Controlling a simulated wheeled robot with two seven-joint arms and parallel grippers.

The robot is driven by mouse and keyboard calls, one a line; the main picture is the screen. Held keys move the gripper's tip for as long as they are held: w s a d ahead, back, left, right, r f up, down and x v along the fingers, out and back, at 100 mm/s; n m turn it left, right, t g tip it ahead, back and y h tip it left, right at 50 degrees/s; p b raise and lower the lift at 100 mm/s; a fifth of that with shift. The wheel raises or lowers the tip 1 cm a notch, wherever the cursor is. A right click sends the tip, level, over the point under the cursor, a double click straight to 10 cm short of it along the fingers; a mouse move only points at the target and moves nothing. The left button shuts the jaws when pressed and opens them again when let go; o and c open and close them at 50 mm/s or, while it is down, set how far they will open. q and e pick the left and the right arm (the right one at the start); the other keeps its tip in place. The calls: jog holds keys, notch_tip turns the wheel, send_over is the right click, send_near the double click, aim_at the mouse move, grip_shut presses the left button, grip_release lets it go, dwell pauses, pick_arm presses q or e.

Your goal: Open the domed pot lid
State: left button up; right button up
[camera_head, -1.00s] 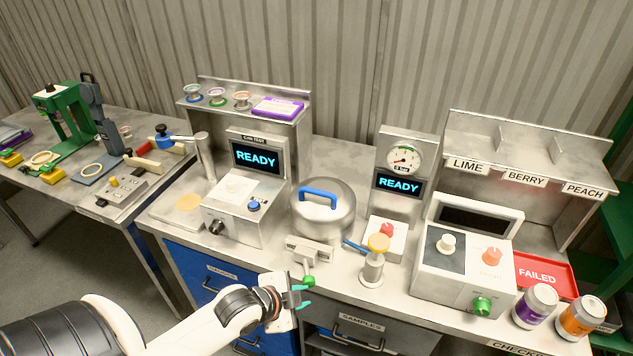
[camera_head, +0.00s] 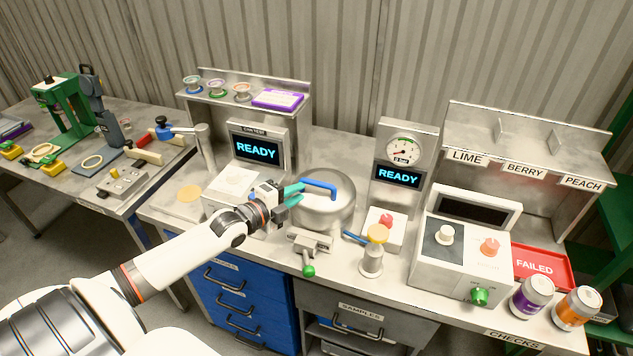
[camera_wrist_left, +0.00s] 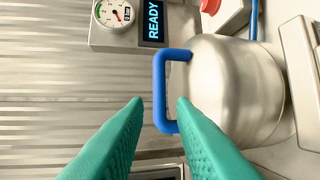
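The domed pot lid (camera_head: 332,185) is silver metal and sits closed on its pot in the middle of the bench, with a blue bar handle (camera_head: 320,186) on top. In the left wrist view the lid (camera_wrist_left: 225,85) fills the right side, with the handle (camera_wrist_left: 158,90) upright in the picture. My left gripper (camera_head: 297,190) is at the left end of the handle. Its teal fingers are apart in the left wrist view (camera_wrist_left: 158,103), with the handle's lower end at or just beyond the gap between the tips. I cannot tell whether they touch it. My right gripper is not in view.
A clamp with a green knob (camera_head: 308,270) is in front of the pot. A red button box (camera_head: 383,228) and a yellow-topped post (camera_head: 374,250) stand to its right. A READY screen (camera_head: 257,150) is behind left, a pressure gauge unit (camera_head: 403,152) behind right.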

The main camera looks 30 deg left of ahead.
aim_at(314, 185)
pick_arm(q)
jog(key=x, duration=0.8)
jog(key=shift+p, duration=0.3)
jog(key=shift+s, duration=0.1)
jog(key=shift+c, duration=0.5)
grip_shut()
